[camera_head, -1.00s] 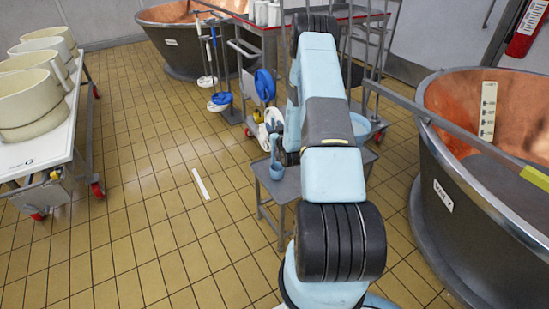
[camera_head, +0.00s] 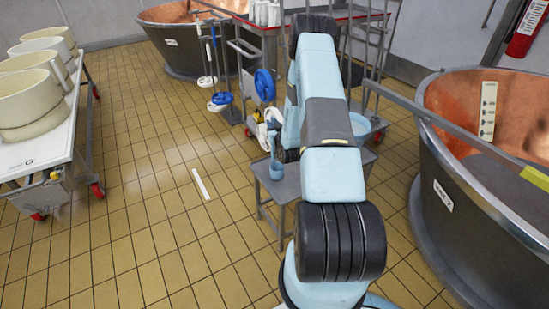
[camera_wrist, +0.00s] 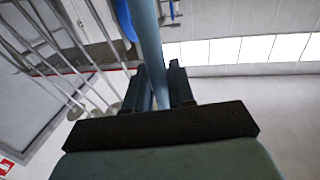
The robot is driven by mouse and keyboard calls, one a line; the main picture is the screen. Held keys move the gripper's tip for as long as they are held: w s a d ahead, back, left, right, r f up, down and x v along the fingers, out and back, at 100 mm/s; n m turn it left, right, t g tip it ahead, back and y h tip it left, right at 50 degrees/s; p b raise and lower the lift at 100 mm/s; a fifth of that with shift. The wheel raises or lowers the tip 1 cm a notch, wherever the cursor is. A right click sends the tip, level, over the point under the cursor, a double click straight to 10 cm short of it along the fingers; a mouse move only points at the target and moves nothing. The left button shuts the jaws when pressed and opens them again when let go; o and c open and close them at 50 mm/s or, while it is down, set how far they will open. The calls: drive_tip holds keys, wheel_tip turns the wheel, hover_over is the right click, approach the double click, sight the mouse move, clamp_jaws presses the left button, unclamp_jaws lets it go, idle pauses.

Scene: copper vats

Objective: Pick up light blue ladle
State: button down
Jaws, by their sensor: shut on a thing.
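The light blue ladle (camera_head: 276,171) is upright, with its bowl at the left part of a small grey table's top. I cannot tell whether the bowl touches the table. In the wrist view its light blue handle (camera_wrist: 147,35) runs down between the dark jaws of my gripper (camera_wrist: 158,70). My gripper is shut on the handle. In the head view my arm hides most of the gripper.
The small grey table (camera_head: 284,188) stands beneath the ladle. A copper vat (camera_head: 455,205) stands close on the right. A cart with cream moulds (camera_head: 28,100) is at the left. A tool rack with a blue round brush (camera_head: 265,85) stands behind. The tiled floor at left centre is mostly clear.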

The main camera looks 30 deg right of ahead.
drive_tip(key=shift+r, duration=0.1)
drive_tip(key=shift+r, duration=0.2)
drive_tip(key=r, duration=0.3)
drive_tip(key=shift+s+d+r, duration=0.1)
drive_tip(key=shift+s+r, duration=0.1)
drive_tip(key=shift+s, duration=0.1)
drive_tip(key=s+d+r, duration=0.2)
drive_tip(key=s+r, duration=0.7)
drive_tip(key=s, duration=0.4)
